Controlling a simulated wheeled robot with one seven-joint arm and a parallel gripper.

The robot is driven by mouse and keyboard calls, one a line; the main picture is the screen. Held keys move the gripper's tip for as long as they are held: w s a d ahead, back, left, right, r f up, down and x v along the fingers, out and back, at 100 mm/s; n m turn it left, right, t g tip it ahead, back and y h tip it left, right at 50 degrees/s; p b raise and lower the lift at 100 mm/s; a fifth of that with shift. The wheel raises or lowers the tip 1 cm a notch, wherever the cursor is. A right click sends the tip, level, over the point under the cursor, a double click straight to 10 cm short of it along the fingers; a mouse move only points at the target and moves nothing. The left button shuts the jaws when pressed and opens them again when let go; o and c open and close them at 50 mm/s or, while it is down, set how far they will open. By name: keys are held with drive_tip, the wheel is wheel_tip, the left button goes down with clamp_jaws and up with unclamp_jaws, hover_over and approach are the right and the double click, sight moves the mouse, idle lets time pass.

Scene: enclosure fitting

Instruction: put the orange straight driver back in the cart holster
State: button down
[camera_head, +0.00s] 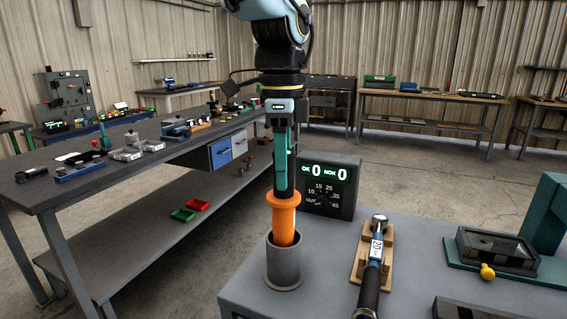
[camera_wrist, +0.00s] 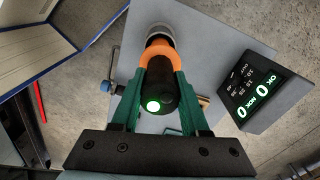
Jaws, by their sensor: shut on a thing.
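The orange straight driver (camera_head: 284,222) stands upright, with its lower orange end inside the grey cart holster (camera_head: 284,266). Its orange collar is above the holster's rim. My gripper (camera_head: 283,165) is shut on the driver's dark upper body, above the orange collar. In the wrist view my green fingers (camera_wrist: 160,100) sit on both sides of the dark body, whose end shows a lit green light. The orange part of the driver (camera_wrist: 165,52) and a bit of the grey holster (camera_wrist: 159,32) show beyond it. How deep the driver sits is hidden by the holster wall.
The cart top (camera_head: 330,290) carries a counter box (camera_head: 328,186) with green digits, close behind the holster. A blue and black torque tool (camera_head: 374,262) lies on a wooden cradle to the right. A green fixture (camera_head: 545,215) stands at the far right. A long workbench (camera_head: 100,170) stands left.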

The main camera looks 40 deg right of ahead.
drive_tip(key=shift+f, duration=0.2)
drive_tip(key=shift+c, duration=1.7)
unclamp_jaws()
drive_tip(key=shift+f, duration=0.1)
